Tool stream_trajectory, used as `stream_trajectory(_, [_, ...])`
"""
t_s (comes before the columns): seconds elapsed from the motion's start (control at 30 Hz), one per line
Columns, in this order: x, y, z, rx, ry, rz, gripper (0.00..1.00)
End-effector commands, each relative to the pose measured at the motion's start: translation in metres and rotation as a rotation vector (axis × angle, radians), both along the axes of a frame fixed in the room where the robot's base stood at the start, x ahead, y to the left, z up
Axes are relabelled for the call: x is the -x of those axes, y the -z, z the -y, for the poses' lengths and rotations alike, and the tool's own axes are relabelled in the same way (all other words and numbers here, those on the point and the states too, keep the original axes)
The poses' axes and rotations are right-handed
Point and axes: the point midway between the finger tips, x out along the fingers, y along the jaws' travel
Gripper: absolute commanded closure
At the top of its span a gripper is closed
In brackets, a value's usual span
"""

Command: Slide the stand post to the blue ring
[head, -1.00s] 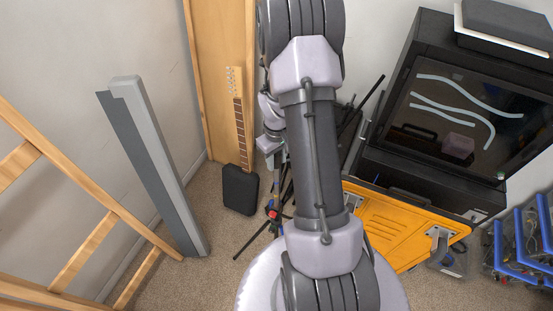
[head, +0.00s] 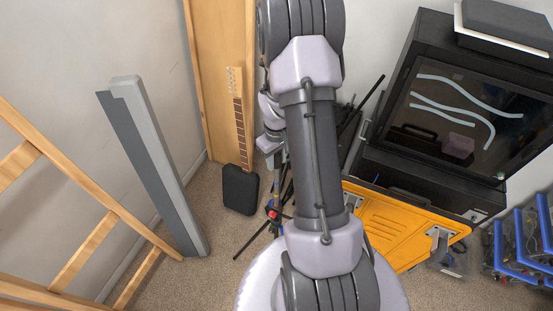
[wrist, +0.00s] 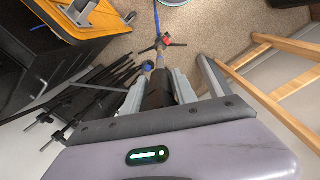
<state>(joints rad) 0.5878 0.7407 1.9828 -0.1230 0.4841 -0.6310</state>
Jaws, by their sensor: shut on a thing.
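The stand post (wrist: 157,88) is a dark rod that runs away from the wrist camera to a black tripod base (wrist: 160,46) with a red part (wrist: 167,40). The blue ring (wrist: 147,66) sits around the stand just beyond my fingertips. My gripper (wrist: 155,80) is shut on the post, with one grey finger on each side. Whether the post's lower end touches the ring I cannot tell. In the head view my arm hides most of the stand; its red part (head: 272,214) shows low beside the arm.
Several black stands (wrist: 85,98) lean close by. A black box (head: 240,190), grey post (head: 160,165) and wooden ladder (head: 85,190) are left in the head view. Carpet between is clear.

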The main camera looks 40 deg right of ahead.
Motion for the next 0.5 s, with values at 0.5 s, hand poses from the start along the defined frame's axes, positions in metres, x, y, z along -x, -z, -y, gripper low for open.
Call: stream_trajectory(0.5, [0.000,0.022,0.000,0.000,0.003,0.000,1.00])
